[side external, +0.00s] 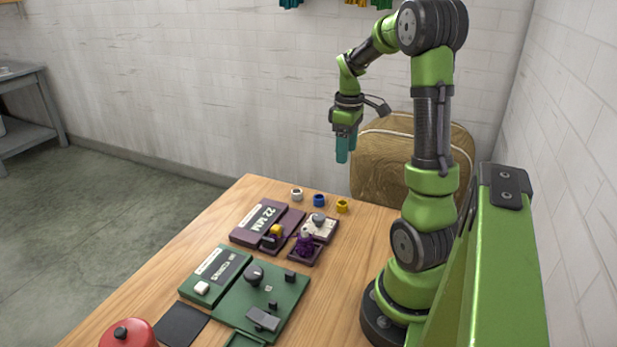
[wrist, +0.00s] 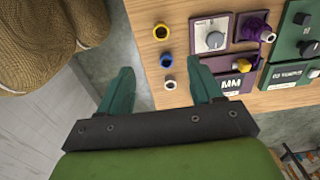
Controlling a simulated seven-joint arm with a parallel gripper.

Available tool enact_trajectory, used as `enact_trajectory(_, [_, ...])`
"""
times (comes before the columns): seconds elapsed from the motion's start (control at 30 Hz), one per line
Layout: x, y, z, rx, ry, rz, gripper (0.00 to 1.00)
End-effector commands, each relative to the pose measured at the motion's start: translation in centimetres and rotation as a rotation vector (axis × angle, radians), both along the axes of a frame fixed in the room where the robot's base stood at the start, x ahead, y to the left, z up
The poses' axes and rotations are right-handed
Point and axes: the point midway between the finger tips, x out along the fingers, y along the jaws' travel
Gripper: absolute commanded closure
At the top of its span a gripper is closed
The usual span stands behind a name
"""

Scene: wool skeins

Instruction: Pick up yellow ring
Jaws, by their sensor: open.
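The yellow ring (side external: 342,205) stands on the wooden table at the far end, at the right of a row of three rings. In the wrist view the yellow ring (wrist: 161,31) is at the top of that row, ahead of my fingers and nearer the right one. The blue ring (side external: 319,200) and the white ring (side external: 297,194) stand beside it; they also show in the wrist view as the blue ring (wrist: 166,61) and the white ring (wrist: 170,83). My gripper (side external: 343,149) is open and empty, raised above the table's far edge. Its teal fingers (wrist: 160,84) are spread apart.
A purple panel (side external: 249,228), a small board with a dial (side external: 320,229) and dark purple wool (side external: 305,244) lie near the rings. Green panels (side external: 283,293) and a red round object (side external: 128,334) are nearer the front. A brown woven seat (side external: 385,165) stands behind the table.

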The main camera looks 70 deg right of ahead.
Motion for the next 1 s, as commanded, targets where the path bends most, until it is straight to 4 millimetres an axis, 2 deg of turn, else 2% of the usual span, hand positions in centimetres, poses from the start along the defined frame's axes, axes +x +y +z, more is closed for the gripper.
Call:
enact_trajectory(0.4, [-0.1,0.1,-8.7,0.004,0.002,-0.001,0.35])
enact_trajectory(0.5, [-0.1,0.1,-10.0,0.004,0.001,-0.003,0.35])
enact_trajectory(0.73, [-0.1,0.2,-11.6,0.003,0.0,-0.003,0.35])
enact_trajectory(1.0, [-0.4,0.3,-15.5,0.002,0.0,-0.002,0.35])
